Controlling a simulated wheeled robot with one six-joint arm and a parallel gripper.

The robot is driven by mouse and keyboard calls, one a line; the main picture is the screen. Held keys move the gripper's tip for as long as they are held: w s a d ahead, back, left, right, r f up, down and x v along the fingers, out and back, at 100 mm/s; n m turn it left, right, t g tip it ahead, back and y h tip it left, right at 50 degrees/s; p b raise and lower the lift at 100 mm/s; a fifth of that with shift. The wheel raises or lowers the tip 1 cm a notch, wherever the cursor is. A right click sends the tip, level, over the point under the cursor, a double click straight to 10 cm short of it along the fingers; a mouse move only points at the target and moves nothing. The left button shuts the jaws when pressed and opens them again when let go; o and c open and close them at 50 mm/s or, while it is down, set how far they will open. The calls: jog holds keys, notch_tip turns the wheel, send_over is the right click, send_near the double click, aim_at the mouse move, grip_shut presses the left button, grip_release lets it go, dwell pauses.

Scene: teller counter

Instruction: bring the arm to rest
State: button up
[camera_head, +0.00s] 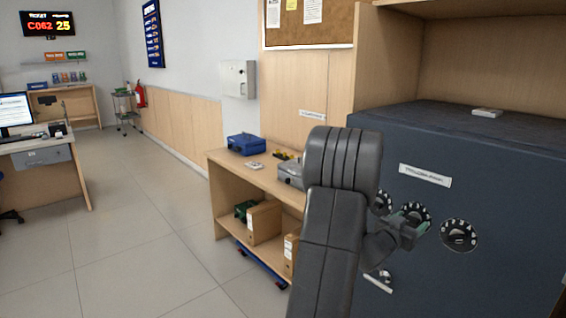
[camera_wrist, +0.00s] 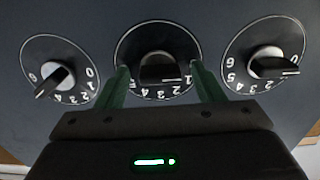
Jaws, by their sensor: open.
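My gripper (camera_head: 414,222) is at the front of a dark blue-grey safe (camera_head: 470,170), at its middle dial. In the wrist view my gripper (camera_wrist: 158,78) is open, with one green finger on each side of the middle dial's knob (camera_wrist: 160,68). I cannot tell whether the fingers touch the knob. The left dial (camera_wrist: 58,72) and the right dial (camera_wrist: 266,62) stand clear on either side in the wrist view. My arm hides part of the safe and the dials in the head view.
A silver handle (camera_head: 378,281) sits below the dials. A wooden counter (camera_head: 228,160) to the left carries a blue cash box (camera_head: 246,144) and a grey box (camera_head: 290,173). A small pale stack (camera_head: 487,112) lies on the safe. Open tiled floor (camera_head: 130,240) lies further left.

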jog(key=b+v, duration=0.1)
jog(key=v, duration=1.3)
jog(key=p+x, duration=0.1)
jog(key=x, duration=1.3)
jog(key=shift+w+d, duration=0.15)
jog(key=shift+d, duration=0.05)
jog(key=shift+a+f+m+b, duration=0.1)
jog(key=shift+f+m+b, duration=0.05)
jog(key=shift+m+b, duration=0.2)
jog(key=shift+a+m, duration=0.1)
jog(key=shift+m, duration=0.85)
jog(key=m+b, duration=0.1)
jog(key=m, duration=0.1)
jog(key=shift+m, duration=0.3)
jog(key=m, duration=0.3)
jog(key=m+b, duration=0.1)
jog(key=m, duration=0.2)
jog(key=shift+r+m+b, duration=0.2)
jog(key=shift+m+b, duration=0.1)
jog(key=v, duration=0.6)
jog(key=shift+b, duration=0.3)
